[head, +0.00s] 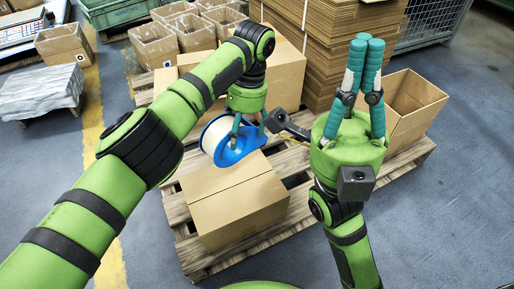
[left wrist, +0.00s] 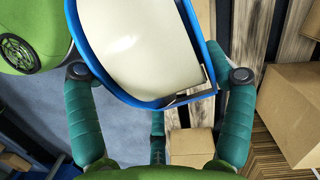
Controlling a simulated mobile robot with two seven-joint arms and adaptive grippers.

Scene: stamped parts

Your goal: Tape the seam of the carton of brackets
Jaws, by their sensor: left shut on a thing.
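The closed brown carton (head: 237,205) sits on the wooden pallet, its flat top facing up; no tape shows clearly on it. A tape dispenser (head: 228,142), blue with a wide pale roll, is just behind the carton's top. My left gripper (head: 247,128) is shut on it from above. In the left wrist view the dispenser (left wrist: 145,50) fills the top between my teal fingers. Whether it touches the carton cannot be told. My right gripper (head: 365,42) points up at the right, away from the carton, its fingertips together and empty. The brackets are hidden.
An open carton (head: 415,100) stands on the pallet (head: 185,240) behind my right gripper. A taller carton (head: 287,75) and stacked flat cardboard (head: 325,40) are behind the dispenser. Open boxes stand at the back left.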

